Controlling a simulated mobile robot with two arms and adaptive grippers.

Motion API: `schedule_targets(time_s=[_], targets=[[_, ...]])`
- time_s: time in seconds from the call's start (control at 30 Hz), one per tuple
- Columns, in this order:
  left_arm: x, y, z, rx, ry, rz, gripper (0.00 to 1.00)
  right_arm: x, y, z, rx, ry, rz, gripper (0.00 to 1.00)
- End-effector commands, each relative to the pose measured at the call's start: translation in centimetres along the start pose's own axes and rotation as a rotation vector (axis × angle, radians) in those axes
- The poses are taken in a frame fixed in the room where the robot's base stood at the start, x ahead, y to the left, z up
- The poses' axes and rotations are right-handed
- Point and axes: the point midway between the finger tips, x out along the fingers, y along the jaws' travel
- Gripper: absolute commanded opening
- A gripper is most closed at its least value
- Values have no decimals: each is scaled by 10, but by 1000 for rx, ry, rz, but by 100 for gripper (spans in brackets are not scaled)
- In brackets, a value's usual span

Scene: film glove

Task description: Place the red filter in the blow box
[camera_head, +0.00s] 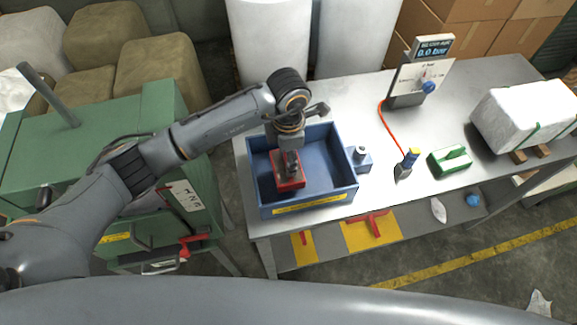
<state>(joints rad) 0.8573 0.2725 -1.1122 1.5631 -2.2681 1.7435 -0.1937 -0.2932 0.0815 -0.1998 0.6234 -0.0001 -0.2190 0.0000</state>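The red filter (289,184) is a small red block inside the walls of the blue box (262,190), left of its middle. I take this open-topped blue box with a yellow label strip on its front to be the blow box. My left gripper (288,166) points down into the box, its fingertips at the top of the red filter. The fingers look close together, but whether they grip the filter is too small to tell. I cannot tell if the filter rests on the box floor or hangs just above it. My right gripper is out of view.
The box stands at the left end of a metal table (380,190). Right of it are a small blue block with a metal top (361,160), a yellow-blue nozzle (408,162) on a red hose, a green block (449,161), a gauge stand (421,75) and a white wrapped bale (524,115).

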Motion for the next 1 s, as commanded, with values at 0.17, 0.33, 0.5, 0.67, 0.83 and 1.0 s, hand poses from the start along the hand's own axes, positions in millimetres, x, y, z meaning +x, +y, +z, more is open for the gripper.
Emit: schedule_targets(time_s=[0.17,0.33,0.5,0.67,0.83,1.0], targets=[[15,9,3,-3,-1,0,12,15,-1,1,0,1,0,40],[40,8,3,-1,-1,-2,12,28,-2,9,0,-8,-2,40],[39,8,3,-1,-2,1,12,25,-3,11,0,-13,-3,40],[41,8,3,-1,-1,0,12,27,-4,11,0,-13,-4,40],[42,8,3,-1,0,0,63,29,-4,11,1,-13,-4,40],[42,8,2,-1,0,0,69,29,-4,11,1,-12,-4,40]])
